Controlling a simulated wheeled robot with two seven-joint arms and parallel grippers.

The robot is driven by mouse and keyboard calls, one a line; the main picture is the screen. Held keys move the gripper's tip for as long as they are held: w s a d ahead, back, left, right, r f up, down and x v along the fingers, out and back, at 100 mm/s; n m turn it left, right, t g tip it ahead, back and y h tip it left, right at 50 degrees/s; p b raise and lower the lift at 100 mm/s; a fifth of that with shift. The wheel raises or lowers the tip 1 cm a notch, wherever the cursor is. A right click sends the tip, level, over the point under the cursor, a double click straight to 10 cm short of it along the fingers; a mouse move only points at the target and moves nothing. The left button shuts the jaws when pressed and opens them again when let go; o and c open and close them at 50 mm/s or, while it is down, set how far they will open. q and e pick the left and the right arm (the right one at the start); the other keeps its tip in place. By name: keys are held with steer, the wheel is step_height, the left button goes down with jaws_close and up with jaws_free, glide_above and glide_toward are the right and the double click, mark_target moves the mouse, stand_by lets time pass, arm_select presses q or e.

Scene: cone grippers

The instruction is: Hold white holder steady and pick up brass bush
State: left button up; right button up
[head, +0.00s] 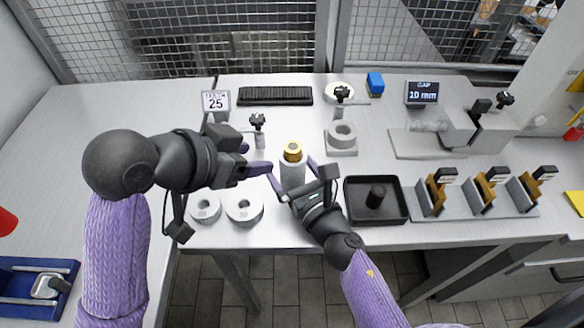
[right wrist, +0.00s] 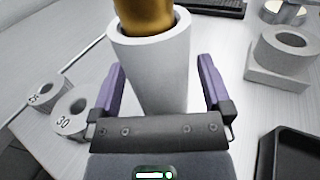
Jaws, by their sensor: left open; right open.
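The white holder (head: 291,176) is an upright cylinder standing on the table; it also shows in the right wrist view (right wrist: 155,70). The brass bush (head: 292,150) sits in its top, and its lower part is hidden inside; in the right wrist view the bush (right wrist: 146,14) is cut off by the top edge. My right gripper (head: 296,180) is open at the near side of the holder, with its purple fingers on either side of the holder, apart from it in the wrist view. My left gripper (head: 262,158) is open and empty, to the left of the holder, with its fingers pointing toward it.
Two white rings (head: 243,208), marked with numbers, lie at the front left. A black tray (head: 376,218) with a dark cylinder is to the right. A grey ring block (head: 341,138) stands behind right. Several upright brass-coloured pieces (head: 482,190) stand further right.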

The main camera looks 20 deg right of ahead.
steer(key=shift+w+a, duration=0.15)
steer(key=shift+w, duration=0.7)
steer(key=shift+c, duration=0.3)
steer(key=c, duration=1.2)
